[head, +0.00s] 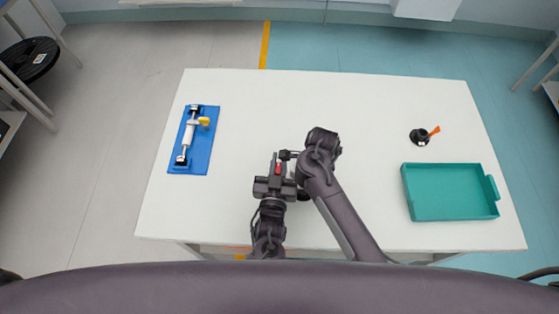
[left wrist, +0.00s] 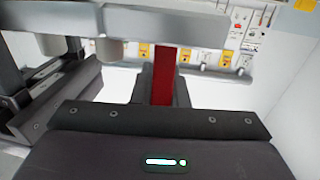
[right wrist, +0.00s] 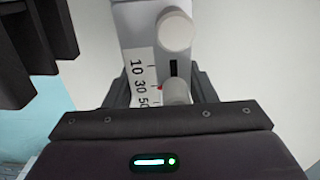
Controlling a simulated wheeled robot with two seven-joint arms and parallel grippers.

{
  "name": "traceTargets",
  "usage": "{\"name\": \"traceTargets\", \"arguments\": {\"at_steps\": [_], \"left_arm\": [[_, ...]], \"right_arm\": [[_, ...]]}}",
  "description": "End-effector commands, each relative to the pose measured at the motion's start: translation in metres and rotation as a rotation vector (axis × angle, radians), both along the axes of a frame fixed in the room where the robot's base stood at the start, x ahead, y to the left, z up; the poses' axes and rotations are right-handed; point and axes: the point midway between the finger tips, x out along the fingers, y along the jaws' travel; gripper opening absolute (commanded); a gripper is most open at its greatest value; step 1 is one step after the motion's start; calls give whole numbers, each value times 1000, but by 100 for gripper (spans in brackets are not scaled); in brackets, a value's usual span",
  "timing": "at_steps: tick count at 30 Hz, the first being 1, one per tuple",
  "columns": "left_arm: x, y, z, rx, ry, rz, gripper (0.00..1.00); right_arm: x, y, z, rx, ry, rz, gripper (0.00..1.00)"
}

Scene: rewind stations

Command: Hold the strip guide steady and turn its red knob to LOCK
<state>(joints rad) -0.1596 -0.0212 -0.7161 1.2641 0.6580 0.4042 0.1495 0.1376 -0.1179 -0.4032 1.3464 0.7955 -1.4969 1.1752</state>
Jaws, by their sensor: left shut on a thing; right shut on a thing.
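My left gripper (left wrist: 163,88) is shut on the upright red knob (left wrist: 163,65). My right gripper (right wrist: 165,88) is shut on the guide, around its lower post and scale end. In the head view both grippers meet near the table's front middle and hide most of the guide. No LOCK mark is readable.
The white table (head: 350,105) is clear behind my arms. A blue mat (head: 203,150) with a roller tool (head: 188,135) lies at left. A black holder (head: 419,138) with an orange piece (head: 434,131) and a teal tray (head: 450,190) are at right.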

Motion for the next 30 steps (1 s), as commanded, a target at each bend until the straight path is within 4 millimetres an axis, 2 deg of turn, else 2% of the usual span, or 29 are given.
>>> {"name": "traceTargets", "arguments": {"at_steps": [8, 9, 14, 23, 26, 30], "left_arm": [[1, 1, 0, 1, -1, 3, 0], [1, 1, 0, 1, -1, 2, 15], [1, 1, 0, 1, -1, 2, 35], [-1, 1, 0, 0, 0, 0, 35], [-9, 1, 0, -1, 1, 0, 35], [-34, 4, -1, -1, 3, 0, 35]], "right_arm": [[-1, 1, 0, 1, 2, 5, 17], [-1, 1, 0, 1, 2, 5, 17], [-1, 1, 0, 1, 2, 4, 17], [0, 0, 0, 0, 1, 1, 17], [0, 0, 0, 0, 0, 1, 17], [0, 0, 0, 0, 0, 0, 17]]}}
